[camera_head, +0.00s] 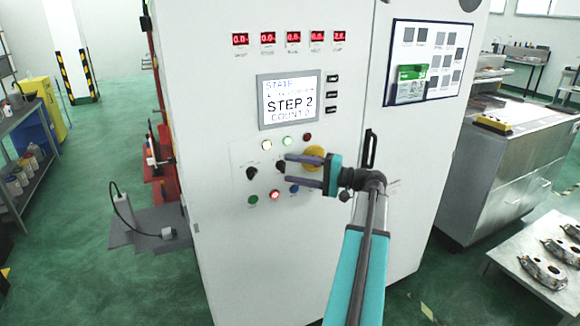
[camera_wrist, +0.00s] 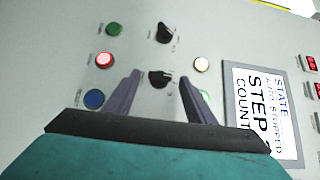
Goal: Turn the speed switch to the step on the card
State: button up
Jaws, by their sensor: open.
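Two black rotary switches sit on the white cabinet's panel: a left switch (camera_head: 251,173) and a right switch (camera_head: 280,166). Their labels are too small to read, so I cannot tell which is the speed switch. My gripper (camera_head: 288,168) is open in front of the right one. In the wrist view, this switch (camera_wrist: 160,78) shows between the fingertips, with no clear contact; the other switch (camera_wrist: 163,33) is beyond them. A green-and-white card (camera_head: 411,84) is on the board at upper right; its text is unreadable. The screen (camera_head: 289,99) reads "STEP 2".
Lamps and buttons surround the switches, including a lit red one (camera_head: 274,196) and a blue one (camera_head: 293,189). A yellow round control (camera_head: 314,153) is partly behind my gripper. A black door handle (camera_head: 370,149) stands to the right. A metal bench with castings (camera_head: 543,270) is at lower right.

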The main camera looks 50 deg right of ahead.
jog(key=shift+w+a, duration=0.3)
jog(key=shift+w, duration=0.25)
jog(key=c, duration=1)
jog(key=shift+c, duration=0.2)
jog(key=shift+n+g+b, duration=0.4)
jog(key=shift+b, duration=0.1)
jog(key=shift+r+n+g+h+b, duration=0.3)
jog(key=shift+n+g+h+b, duration=0.55)
jog(key=shift+b, duration=0.3)
jog(key=shift+w+a+r+n+g+h+b, duration=0.1)
jog(key=shift+a+r+n+g+h+b, duration=0.1)
jog(key=shift+n+g+h+b, duration=0.4)
jog(key=shift+a+r+n+g+h+b, duration=0.15)
jog(key=shift+n+g+h+b, duration=0.25)
jog(key=shift+n+g+h, duration=0.2)
jog(key=shift+d, duration=0.1)
